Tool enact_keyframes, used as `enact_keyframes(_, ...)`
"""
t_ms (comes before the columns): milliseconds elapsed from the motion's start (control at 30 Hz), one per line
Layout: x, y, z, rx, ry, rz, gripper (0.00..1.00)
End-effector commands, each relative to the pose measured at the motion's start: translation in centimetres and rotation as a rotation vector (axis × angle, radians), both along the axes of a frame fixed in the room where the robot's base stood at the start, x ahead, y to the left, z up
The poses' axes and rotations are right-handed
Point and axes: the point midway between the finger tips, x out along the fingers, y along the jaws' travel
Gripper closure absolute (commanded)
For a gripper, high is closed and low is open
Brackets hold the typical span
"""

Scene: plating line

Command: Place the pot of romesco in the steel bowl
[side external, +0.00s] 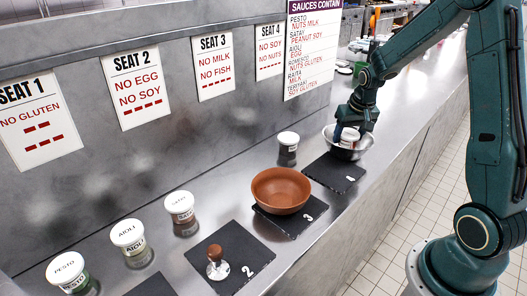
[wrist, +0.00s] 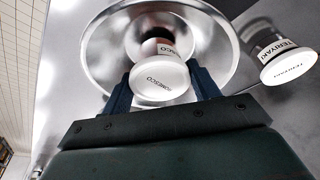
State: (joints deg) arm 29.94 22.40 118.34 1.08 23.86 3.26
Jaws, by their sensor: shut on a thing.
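The steel bowl (side external: 366,148) stands at the far end of slate mat 4 on the counter. In the wrist view the bowl (wrist: 100,50) opens wide around the pot. The pot of romesco (wrist: 158,82) has a white lid lettered ROMESCO and a dark reddish body. My gripper (side external: 347,136) is shut on the pot, one finger on each side of it. The pot (side external: 348,142) shows in the side view within the bowl's outline, partly hidden by the fingers. I cannot tell whether its base touches the bowl's floor.
A teriyaki pot (wrist: 285,62) stands beside the bowl. A terracotta bowl (side external: 281,188) sits on mat 3 and a wooden-knobbed metal piece (side external: 217,262) on mat 2. Satay (side external: 181,208), aioli (side external: 129,238) and pesto (side external: 68,270) pots line the wall side. Mat 4 (side external: 335,174) is bare in front.

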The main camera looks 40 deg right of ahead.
Motion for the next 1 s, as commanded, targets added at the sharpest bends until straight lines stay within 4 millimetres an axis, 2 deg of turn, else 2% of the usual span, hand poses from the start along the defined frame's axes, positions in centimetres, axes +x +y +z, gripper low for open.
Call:
enact_keyframes(767, 0.0, 0.0, -1.1, -0.001, -0.001, 0.0, 0.64)
enact_keyframes(800, 0.0, 0.0, -1.1, -0.001, -0.001, 0.0, 0.32)
enact_keyframes(867, 0.0, 0.0, -1.1, -0.001, -0.001, 0.0, 0.2)
enact_keyframes(1000, 0.0, 0.0, -1.0, -0.001, -0.001, 0.0, 0.18)
